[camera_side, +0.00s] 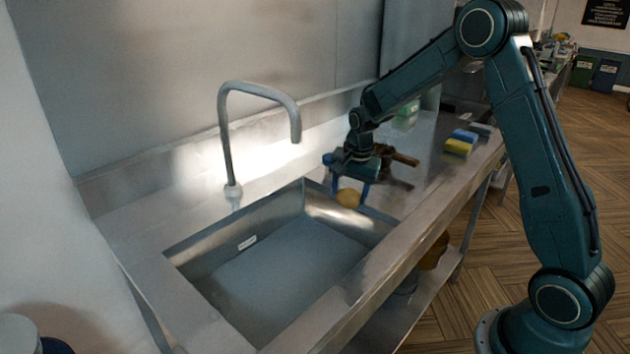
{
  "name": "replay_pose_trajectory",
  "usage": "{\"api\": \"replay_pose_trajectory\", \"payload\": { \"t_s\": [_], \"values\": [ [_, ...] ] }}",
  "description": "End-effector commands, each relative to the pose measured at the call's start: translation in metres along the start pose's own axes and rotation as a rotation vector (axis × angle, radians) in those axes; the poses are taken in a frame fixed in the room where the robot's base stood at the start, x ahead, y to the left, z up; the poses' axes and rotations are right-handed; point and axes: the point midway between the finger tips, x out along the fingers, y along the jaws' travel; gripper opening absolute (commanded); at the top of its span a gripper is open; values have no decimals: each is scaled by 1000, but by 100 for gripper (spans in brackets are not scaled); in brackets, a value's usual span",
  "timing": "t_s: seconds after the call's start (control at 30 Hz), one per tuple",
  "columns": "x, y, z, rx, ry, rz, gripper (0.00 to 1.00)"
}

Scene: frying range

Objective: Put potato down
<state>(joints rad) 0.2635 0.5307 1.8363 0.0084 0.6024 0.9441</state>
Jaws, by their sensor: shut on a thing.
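The potato (347,198) is small, round and yellow-brown. It is held between the blue fingers of my gripper (349,192), which is shut on it. My gripper points down near the right back end of the steel sink (305,196). The potato appears over the sink's right edge; its exact height above the rim or basin is hard to tell. The upper side of the potato is partly hidden by my gripper.
A curved faucet (229,140) stands behind the sink. A brown-handled object (402,158) lies behind my gripper. A yellow sponge (458,147) and a blue sponge (465,135) lie on the counter at right. A green-labelled bottle (406,115) stands at the back.

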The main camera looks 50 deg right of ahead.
Motion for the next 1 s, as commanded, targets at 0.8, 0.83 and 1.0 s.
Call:
{"api": "replay_pose_trajectory", "payload": {
  "t_s": [0.8, 0.83, 1.0],
  "values": [
    [-84, 59, -226, 405, 69, 48, 33],
    [-88, 64, -232, 420, 70, 51, 33],
    [-111, 94, -269, 507, 80, 57, 33]
  ]
}}
